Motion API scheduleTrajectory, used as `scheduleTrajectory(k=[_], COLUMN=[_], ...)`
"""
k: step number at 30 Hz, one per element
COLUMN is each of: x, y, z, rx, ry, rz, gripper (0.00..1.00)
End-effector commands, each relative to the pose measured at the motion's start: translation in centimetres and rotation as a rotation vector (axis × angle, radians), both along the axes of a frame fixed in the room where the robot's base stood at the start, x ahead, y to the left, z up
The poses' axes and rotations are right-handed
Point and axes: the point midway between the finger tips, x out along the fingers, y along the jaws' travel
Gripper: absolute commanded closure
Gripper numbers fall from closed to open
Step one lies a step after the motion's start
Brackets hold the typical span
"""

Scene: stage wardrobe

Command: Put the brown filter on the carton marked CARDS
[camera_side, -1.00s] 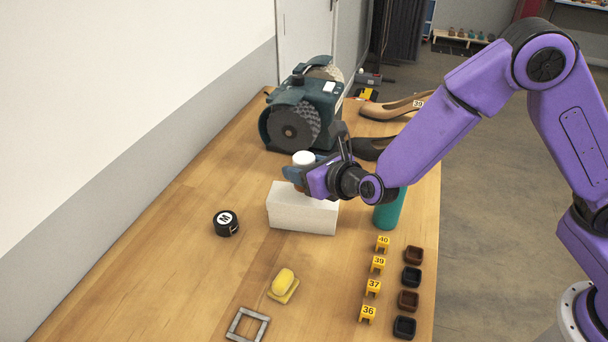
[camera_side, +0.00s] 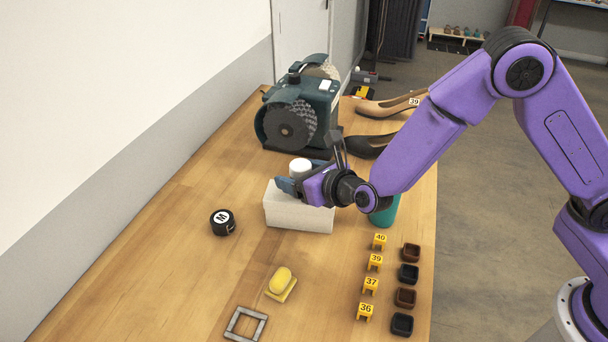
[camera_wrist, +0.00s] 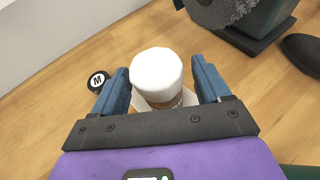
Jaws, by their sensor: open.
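A short cylinder with a white top and a brown lower side (camera_wrist: 158,72), perhaps the brown filter, is between my fingers in the wrist view. In the side view its white top (camera_side: 300,166) shows above the white box (camera_side: 298,214). It appears upright and resting on the box, though my fingers hide its foot. The box is the only carton-like thing here; no CARDS marking can be read on it. My gripper (camera_side: 299,180) is open around the cylinder, with a gap on each side in the wrist view.
A green grinder (camera_side: 292,118) and several shoes (camera_side: 390,106) stand behind. A teal cylinder (camera_side: 385,212) is close at right, partly behind my arm. A black tape measure (camera_side: 222,222), yellow sponge (camera_side: 281,282), grey frame (camera_side: 246,325) and numbered yellow markers (camera_side: 371,286) lie in front.

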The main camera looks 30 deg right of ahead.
Motion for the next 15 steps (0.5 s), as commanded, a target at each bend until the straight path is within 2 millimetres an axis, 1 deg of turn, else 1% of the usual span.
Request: scheduleTrajectory(k=[2,5,8,15], x=[0.0,-0.8,-2.1,-6.4], y=[0.0,-0.1,-0.4,-1.4], z=[0.3,0.7,1.2,3.1], rx=[0.001,-0.001,0.001,0.001], ry=[-0.001,0.000,0.001,-0.001], rz=[0.000,0.004,0.003,0.005], gripper=[0.24,0.24,0.24,0.24])
